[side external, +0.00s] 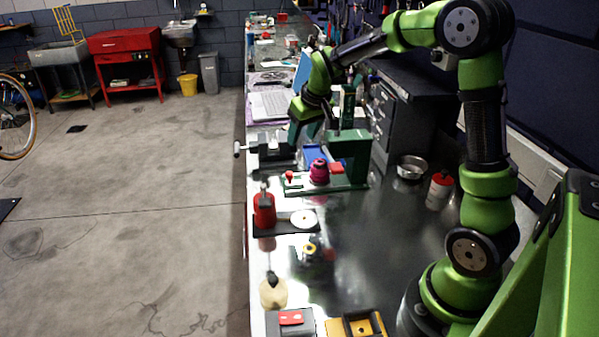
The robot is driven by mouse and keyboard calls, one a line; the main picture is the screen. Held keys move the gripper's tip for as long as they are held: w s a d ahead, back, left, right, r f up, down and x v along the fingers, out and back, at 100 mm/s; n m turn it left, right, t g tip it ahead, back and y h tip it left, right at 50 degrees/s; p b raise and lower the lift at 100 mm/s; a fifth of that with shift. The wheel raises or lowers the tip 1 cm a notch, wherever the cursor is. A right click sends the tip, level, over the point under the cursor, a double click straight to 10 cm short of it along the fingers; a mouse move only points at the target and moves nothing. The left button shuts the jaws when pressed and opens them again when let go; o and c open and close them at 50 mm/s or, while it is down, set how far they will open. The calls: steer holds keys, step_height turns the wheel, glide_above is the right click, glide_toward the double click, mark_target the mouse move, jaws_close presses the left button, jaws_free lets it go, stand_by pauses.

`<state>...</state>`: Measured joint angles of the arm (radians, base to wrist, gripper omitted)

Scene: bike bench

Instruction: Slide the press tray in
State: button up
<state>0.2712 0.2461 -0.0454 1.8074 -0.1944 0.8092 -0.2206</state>
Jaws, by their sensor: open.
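A green press (349,150) stands on the bench in the middle of the view. What looks like its tray (304,186) is a low green plate in front of and left of the press body. A small red knob (290,177) stands at the plate's left end. A magenta round part (319,173) sits on or over the plate, with a red piece beside it. My gripper (315,130) is open and points down, above and behind the magenta part, close to the press body in the picture. It appears empty. How far the tray is from its seat cannot be told.
A red tool (264,209) on a dark base stands in front. A metal bowl (411,167) and a red-capped bottle (440,185) are right. The bench's centre right is clear.

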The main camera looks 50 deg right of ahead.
steer(key=shift+v, duration=0.75)
steer(key=shift+w+a+f, duration=0.1)
steer(key=shift+a+f, duration=0.1)
steer(key=shift+f, duration=0.1)
steer(key=c, duration=0.4)
steer(key=a+f+h, duration=0.1)
steer(key=w+a+f+g, duration=0.1)
steer(key=f, duration=0.1)
steer(key=w+a+f+h, duration=0.1)
steer(key=f, duration=0.1)
steer(key=shift+a+m+g+h, duration=0.3)
steer(key=shift+a+g, duration=0.05)
steer(key=shift+g, duration=0.05)
jaws_close()
steer(key=w+d+f+h, duration=0.1)
steer(key=f, duration=0.2)
steer(key=w+f+h, duration=0.1)
steer(key=w+f, duration=0.1)
steer(key=f, duration=0.1)
steer(key=w+d+f+h, duration=0.1)
steer(key=w+f, duration=0.1)
steer(key=f, duration=0.2)
steer(key=shift+d+m, duration=0.3)
